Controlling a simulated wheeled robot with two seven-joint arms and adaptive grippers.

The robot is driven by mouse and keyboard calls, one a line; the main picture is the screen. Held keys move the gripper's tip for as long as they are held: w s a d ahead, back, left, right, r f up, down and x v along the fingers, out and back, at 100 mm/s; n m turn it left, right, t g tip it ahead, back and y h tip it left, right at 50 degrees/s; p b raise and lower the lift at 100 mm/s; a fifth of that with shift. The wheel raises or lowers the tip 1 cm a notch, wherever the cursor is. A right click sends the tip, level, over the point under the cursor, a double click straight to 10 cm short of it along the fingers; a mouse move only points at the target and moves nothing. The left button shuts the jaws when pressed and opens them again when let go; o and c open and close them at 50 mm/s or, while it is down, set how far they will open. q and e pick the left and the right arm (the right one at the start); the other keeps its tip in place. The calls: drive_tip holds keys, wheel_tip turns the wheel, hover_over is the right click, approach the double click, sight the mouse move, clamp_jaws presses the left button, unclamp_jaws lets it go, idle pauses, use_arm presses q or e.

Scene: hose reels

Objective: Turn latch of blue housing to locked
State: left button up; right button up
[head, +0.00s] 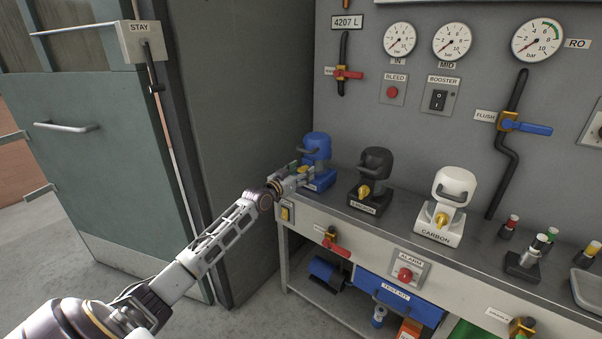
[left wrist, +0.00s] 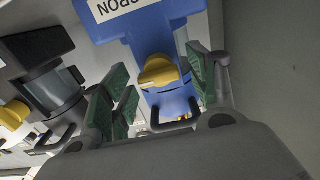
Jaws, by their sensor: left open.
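The blue housing (head: 316,146) stands at the left end of the grey bench, with a dark handle. My left gripper (head: 300,175) is in front of it and partly hides its lower part. In the left wrist view the blue housing (left wrist: 172,103) is seen close up, upside down, with a white label cut off by the frame edge. Its yellow latch (left wrist: 158,72) lies between the green-padded fingers of my open left gripper (left wrist: 160,88). A gap shows on both sides of the latch, so the fingers do not appear to grip it. My right gripper is not in view.
A black housing (head: 374,172) and a white housing (head: 451,198) marked CARBON, each with a yellow latch, stand to the right on the bench (head: 330,197). A grey wall panel (head: 240,110) is close on the left. Gauges and valves line the back wall.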

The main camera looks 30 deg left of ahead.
use_arm(q)
drive_tip(key=c, duration=1)
